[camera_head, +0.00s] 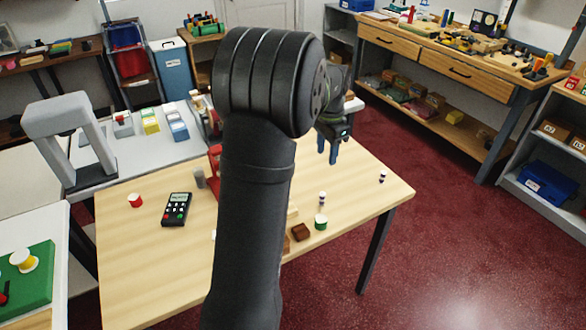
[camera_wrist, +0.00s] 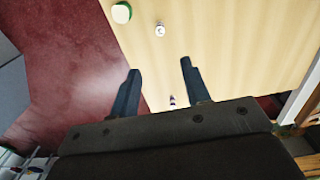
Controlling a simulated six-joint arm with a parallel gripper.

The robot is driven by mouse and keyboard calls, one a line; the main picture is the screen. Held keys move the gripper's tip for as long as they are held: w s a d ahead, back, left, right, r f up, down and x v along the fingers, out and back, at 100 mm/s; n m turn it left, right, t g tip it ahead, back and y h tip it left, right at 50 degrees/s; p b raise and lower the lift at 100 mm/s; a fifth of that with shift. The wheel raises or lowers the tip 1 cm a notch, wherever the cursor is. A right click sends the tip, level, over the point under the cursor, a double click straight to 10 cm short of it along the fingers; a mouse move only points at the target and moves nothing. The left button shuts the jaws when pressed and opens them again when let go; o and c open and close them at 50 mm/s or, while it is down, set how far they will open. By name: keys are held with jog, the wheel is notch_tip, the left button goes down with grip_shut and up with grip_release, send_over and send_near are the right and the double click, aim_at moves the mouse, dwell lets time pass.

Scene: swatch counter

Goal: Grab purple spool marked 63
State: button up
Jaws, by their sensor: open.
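Two small white-and-dark, purplish spools stand on the wooden table. One spool (camera_head: 322,198) is near a green spool; the other spool (camera_head: 382,176) is near the table's right corner. In the wrist view, the first spool (camera_wrist: 160,30) shows its pale top beyond my fingertips. The other spool (camera_wrist: 172,100) appears in the gap between my fingers, close to the gripper body in the picture. Their numbers are too small to read. My gripper (camera_head: 327,152) is open and empty above the table, pointing down; its two fingers also show apart in the wrist view (camera_wrist: 160,67).
The green spool (camera_head: 321,222) stands beside a brown block (camera_head: 300,232). A red spool (camera_head: 135,201) and a black calculator-like device (camera_head: 176,209) are on the table's left part. My arm hides the table's middle. The table's right part is mostly clear.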

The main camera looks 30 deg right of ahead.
aim_at(322, 194)
jog(key=f, duration=0.4)
jog(key=f+m+h, duration=0.1)
jog(key=f, duration=0.3)
jog(key=f+m, duration=0.1)
jog(key=f, duration=0.4)
jog(key=shift+s+a, duration=0.15)
jog(key=shift+a, duration=0.15)
jog(key=shift+d+f, duration=0.15)
jog(key=shift+f, duration=1.25)
jog(key=shift+d+f, duration=0.15)
jog(key=shift+f, duration=1.25)
grip_shut()
